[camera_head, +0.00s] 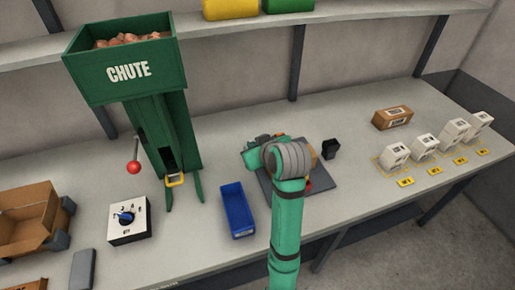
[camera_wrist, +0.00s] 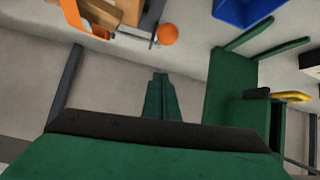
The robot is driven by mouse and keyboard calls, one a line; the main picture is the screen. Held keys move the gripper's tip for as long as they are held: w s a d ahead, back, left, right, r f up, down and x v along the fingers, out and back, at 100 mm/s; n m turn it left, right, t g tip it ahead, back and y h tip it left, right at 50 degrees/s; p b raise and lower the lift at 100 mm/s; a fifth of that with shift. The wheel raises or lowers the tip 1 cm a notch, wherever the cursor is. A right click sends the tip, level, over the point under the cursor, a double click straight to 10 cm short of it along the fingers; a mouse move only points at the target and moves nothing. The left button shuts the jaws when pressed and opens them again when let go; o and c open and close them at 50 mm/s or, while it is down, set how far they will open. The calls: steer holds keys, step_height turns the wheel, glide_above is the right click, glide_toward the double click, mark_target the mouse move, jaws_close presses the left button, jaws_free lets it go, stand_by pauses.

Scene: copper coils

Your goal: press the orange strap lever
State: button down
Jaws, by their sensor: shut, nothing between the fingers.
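In the wrist view an orange ball knob (camera_wrist: 168,34) sits on a thin grey lever arm beside a brown box (camera_wrist: 112,10). An orange strap (camera_wrist: 76,18) runs by the box at the top left. My gripper (camera_wrist: 160,78) is shut and empty, with its green fingertips below the knob in the picture and apart from it. In the head view my arm covers most of a dark grey plate (camera_head: 318,188) and hides the lever. A small red-orange part (camera_head: 308,185) shows at the arm's right edge. I cannot tell if it is the knob.
A blue bin (camera_head: 237,209) stands left of the plate, near the green chute (camera_head: 125,70). A small black block (camera_head: 331,149) stands to its right. A control box with a blue knob (camera_head: 129,220) and a cardboard box (camera_head: 32,218) are at the left; white boxes (camera_head: 424,147) at the right.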

steer(key=f, duration=0.2)
steer(key=w+f, duration=0.1)
steer(key=f, duration=0.1)
steer(key=shift+f, duration=0.25)
steer(key=shift+s+d+f, duration=0.1)
steer(key=shift+s+f, duration=0.1)
steer(key=shift+s, duration=0.1)
